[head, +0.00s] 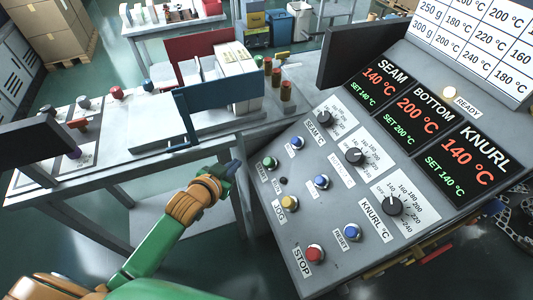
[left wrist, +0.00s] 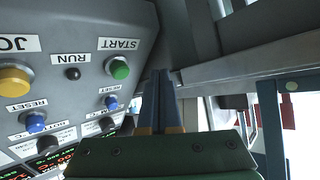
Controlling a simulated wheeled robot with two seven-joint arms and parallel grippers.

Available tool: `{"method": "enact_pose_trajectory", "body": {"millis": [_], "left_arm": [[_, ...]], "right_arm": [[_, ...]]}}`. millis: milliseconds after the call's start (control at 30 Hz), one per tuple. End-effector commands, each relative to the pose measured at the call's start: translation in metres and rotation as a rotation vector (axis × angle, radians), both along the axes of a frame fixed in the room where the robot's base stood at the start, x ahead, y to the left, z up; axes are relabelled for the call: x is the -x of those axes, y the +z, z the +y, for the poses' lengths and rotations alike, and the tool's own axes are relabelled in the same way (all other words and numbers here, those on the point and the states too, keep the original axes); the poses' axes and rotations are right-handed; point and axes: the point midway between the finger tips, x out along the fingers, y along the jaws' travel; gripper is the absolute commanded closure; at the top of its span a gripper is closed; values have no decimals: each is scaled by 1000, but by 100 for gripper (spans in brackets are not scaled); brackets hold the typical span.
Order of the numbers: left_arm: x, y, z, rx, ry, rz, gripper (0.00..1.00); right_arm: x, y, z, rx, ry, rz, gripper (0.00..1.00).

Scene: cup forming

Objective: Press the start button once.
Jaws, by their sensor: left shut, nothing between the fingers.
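The green start button (head: 269,162) sits on the sloped grey control panel (head: 300,270), at its upper left edge in the head view. In the left wrist view the start button (left wrist: 118,68) is beside its START label, left of my fingers. My left gripper (head: 234,166) is shut and empty, just left of the button in the head view. In the left wrist view its closed fingertips (left wrist: 160,73) are apart from the button. My right gripper is not in view.
Close by are the dark RUN lamp (head: 283,181), yellow JOG button (head: 288,201), several blue buttons and red STOP button (head: 315,252). The READY lamp (head: 449,92) looks lit. Black dials (head: 393,205) lie right. A grey bench (head: 130,150) with a blue frame stands left.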

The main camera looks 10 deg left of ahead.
Motion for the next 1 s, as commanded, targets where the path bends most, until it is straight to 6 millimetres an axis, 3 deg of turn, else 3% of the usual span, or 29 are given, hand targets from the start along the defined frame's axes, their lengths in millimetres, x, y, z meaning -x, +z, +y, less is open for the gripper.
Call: {"method": "enact_pose_trajectory", "body": {"millis": [33,100,300,667,1000], "left_arm": [[-2,24,-4,1,-13,-31,100],[-3,45,-8,5,-29,-65,100],[-3,71,-15,9,-49,-108,100],[-4,66,-16,10,-49,-109,100],[-19,23,-38,12,-49,-110,100]], "right_arm": [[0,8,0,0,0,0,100],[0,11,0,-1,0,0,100],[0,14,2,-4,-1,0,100],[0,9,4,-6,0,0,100],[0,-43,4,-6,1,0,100]]}}
